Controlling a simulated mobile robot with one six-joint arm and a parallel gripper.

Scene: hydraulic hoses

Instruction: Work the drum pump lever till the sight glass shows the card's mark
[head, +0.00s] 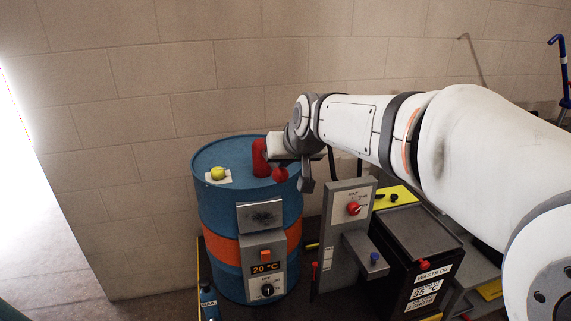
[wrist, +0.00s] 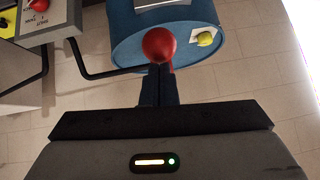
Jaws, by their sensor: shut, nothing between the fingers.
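The blue drum (head: 212,205) with an orange band stands against the wall. On its top is a red upright pump body (head: 259,157), and a red ball knob (head: 279,174) sits beside it. In the wrist view the red knob (wrist: 159,45) is just beyond the tips of my gripper (wrist: 160,68). The fingers are shut with nothing between them; whether they touch the knob I cannot tell. The pump's lever rod is mostly hidden. A yellow-green round thing (head: 218,173) sits on a white card (head: 228,180) on the drum top. I cannot make out a sight glass or a card mark.
A panel on the drum shows "20 °C" (head: 265,267) above a black dial. A grey post with a red knob (head: 353,208) stands to the right, beside a black "WASTE OIL" box (head: 433,272). A black hose (wrist: 92,74) runs beside the drum. The floor at left is clear.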

